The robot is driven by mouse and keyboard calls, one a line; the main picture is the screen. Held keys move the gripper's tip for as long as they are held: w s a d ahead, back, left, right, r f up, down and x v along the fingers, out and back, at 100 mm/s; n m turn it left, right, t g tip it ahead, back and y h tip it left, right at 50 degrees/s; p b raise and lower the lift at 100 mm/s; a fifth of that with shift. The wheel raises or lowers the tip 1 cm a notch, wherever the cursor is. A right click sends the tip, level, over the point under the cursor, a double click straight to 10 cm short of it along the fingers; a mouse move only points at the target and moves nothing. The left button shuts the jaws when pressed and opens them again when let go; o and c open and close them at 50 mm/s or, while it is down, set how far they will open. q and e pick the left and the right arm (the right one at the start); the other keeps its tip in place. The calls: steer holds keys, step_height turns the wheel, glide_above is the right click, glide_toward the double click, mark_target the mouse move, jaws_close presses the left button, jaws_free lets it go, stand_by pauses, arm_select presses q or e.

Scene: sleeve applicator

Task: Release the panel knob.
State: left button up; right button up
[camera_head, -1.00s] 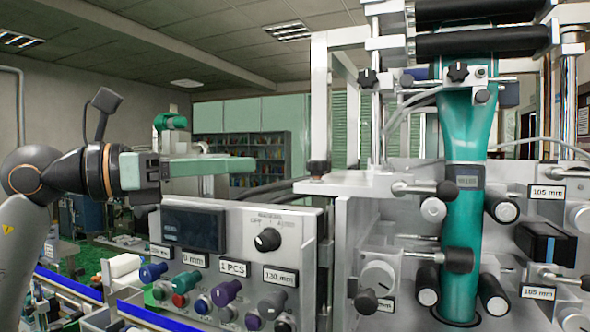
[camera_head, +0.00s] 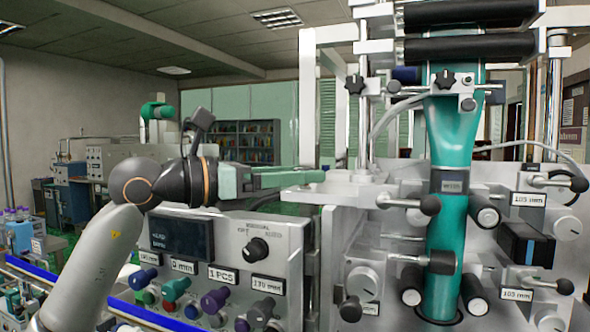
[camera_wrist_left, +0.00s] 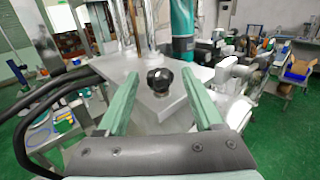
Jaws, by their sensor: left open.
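A black lobed knob (camera_wrist_left: 159,80) stands upright on a pale flat plate (camera_wrist_left: 182,113) in the left wrist view. My left gripper (camera_wrist_left: 160,91) is open, with one green finger on each side of the knob. I see gaps between the fingers and the knob. In the head view my left gripper (camera_head: 318,178) reaches right to the edge of the plate (camera_head: 352,186), and its fingers hide the knob there. Another black knob (camera_head: 257,248) sits on the front of the grey control panel (camera_head: 286,236), below the gripper. My right gripper is not in view.
A teal sleeve (camera_head: 452,135) hangs through the machine on the right, among black-ended rods and rollers. Coloured knobs (camera_head: 213,300) line the lower panel beside a dark display (camera_head: 181,235). Dark cables (camera_wrist_left: 52,100) run left of my gripper in the wrist view.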

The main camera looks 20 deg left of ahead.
arm_select(q)
steer(key=shift+c, duration=0.2)
jaws_close()
stand_by(0.4)
